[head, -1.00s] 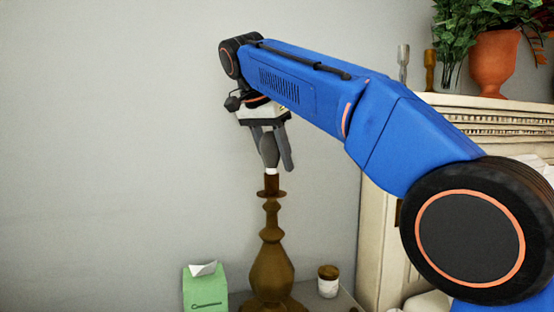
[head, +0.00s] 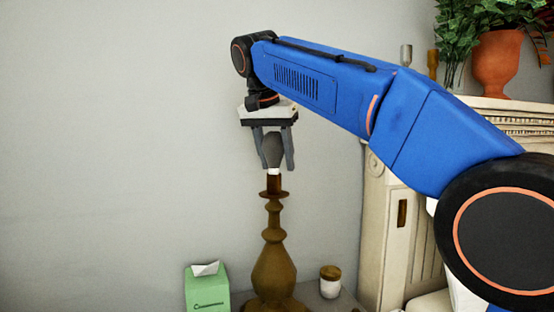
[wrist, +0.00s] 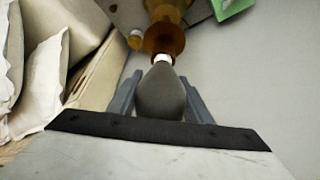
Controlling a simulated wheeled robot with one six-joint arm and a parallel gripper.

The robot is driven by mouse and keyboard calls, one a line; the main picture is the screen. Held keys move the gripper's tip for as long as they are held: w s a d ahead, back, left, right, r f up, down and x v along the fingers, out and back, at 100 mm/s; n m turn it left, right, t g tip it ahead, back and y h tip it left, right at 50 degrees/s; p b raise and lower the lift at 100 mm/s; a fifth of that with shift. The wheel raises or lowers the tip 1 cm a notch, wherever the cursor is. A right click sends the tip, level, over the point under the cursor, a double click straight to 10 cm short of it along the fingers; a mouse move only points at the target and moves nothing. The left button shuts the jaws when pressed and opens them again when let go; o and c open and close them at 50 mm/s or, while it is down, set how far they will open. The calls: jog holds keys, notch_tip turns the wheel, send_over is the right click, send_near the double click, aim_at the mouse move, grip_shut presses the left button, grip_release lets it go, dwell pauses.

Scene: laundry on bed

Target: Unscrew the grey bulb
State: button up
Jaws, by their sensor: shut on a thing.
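The grey bulb (head: 272,150) stands upright on top of the brown lamp (head: 272,262), with its white base showing just above the socket. The wrist view also shows the bulb (wrist: 161,92) with its white base against the lamp's brown top (wrist: 165,38). My gripper (head: 273,168) points down over the bulb and is shut on it, one finger on each side. Both fingers also show beside the bulb in the wrist view. I cannot tell how far the base sits in the socket.
A green tissue box (head: 207,289) stands left of the lamp, and a small jar with a brown lid (head: 330,281) stands right of it. A cream cabinet (head: 400,215) is at the right, with a potted plant (head: 497,62) above. The wall at the left is clear.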

jog(key=shift+a+n+y, duration=0.1)
jog(key=shift+n+y, duration=0.3)
jog(key=shift+n, duration=0.6)
jog(key=shift+a+n+y, duration=0.15)
jog(key=shift+n+y, duration=0.15)
jog(key=shift+n, duration=0.4)
jog(key=shift+a+n+y, duration=0.25)
jog(key=shift+n+y, duration=0.45)
jog(key=shift+n, duration=1)
